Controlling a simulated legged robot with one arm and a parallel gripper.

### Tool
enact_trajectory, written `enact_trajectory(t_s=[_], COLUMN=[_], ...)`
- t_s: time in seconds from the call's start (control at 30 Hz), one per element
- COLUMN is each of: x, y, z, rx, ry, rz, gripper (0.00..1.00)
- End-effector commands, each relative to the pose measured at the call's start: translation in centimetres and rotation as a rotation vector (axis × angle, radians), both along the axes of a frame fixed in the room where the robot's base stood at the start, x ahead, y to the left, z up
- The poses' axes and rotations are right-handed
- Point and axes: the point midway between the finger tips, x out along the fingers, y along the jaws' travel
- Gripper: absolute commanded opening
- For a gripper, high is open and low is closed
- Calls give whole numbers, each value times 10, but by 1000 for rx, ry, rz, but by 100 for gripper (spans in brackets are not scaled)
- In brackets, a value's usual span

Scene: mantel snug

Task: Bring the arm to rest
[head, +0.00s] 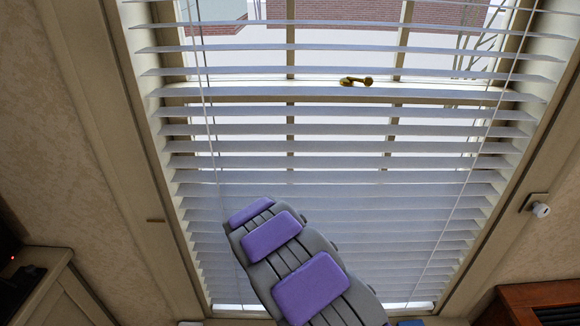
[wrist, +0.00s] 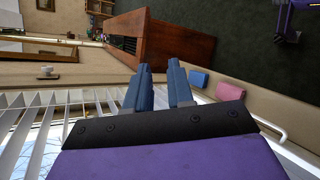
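My gripper (wrist: 160,66) shows in the wrist view with two blue fingers reaching forward from a black and purple body. A gap is visible between the fingers and nothing is held in it. My grey arm with purple pads rises from the bottom of the head view, in front of the window blinds (head: 330,175). The gripper fingers cannot be made out in the head view.
A wooden cabinet (wrist: 160,38) stands beyond the fingers. A blue item (wrist: 199,79) and a pink item (wrist: 231,91) lie to their right. The blinds (wrist: 60,98) are close on the left. A wall knob (head: 540,209) is right of the window.

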Motion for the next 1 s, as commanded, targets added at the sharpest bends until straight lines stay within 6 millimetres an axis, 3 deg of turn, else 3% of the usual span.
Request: enact_trajectory(t_s=[0.03,0.2,0.5,1.0], x=[-7,-33,-89,-183], y=[-7,-23,-37,-23], z=[14,46,88,127], rx=[29,134,341,715], ry=[-12,-35,-89,-223], rz=[-30,-111,-218,-275], gripper=[22,22,22,22])
